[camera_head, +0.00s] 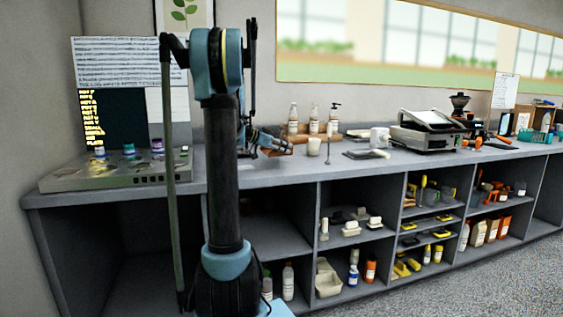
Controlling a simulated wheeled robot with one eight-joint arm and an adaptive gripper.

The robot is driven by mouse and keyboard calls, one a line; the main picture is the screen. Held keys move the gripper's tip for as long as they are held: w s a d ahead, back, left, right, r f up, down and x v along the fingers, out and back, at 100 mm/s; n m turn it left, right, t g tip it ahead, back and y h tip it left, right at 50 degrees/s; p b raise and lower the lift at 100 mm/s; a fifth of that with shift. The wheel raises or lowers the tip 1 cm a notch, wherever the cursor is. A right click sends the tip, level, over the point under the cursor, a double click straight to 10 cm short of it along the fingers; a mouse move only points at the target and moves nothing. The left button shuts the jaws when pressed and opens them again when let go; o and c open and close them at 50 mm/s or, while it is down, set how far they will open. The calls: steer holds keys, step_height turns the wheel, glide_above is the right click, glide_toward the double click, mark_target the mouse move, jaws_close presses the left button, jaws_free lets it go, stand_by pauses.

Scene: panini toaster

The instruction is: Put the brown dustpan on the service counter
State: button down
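My gripper (272,143) is at the end of my arm, low over the counter left of the bottles. It is small and partly hidden by my arm, so I cannot tell if it is open or shut. A small orange-brown piece (279,150) shows at its tip. I cannot tell whether this is the brown dustpan or whether it is held. No other thing is clearly the brown dustpan. The grey service counter (300,170) runs along the wall.
Bottles (293,119) stand at the back, with a white cup (314,147) in front. A dark flat thing with a white handle (380,153) lies before the panini toaster (425,130). A control panel (110,175) is at left. Shelves below hold bottles and tools.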

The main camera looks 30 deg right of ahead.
glide_above(285, 168)
steer(key=shift+f, duration=2.4)
steer(key=shift+f, duration=0.55)
steer(key=c, duration=1.8)
jaws_free()
steer(key=shift+s, duration=0.1)
steer(key=shift+r, duration=0.15)
steer(key=v, duration=1.2)
steer(key=shift+r, duration=0.4)
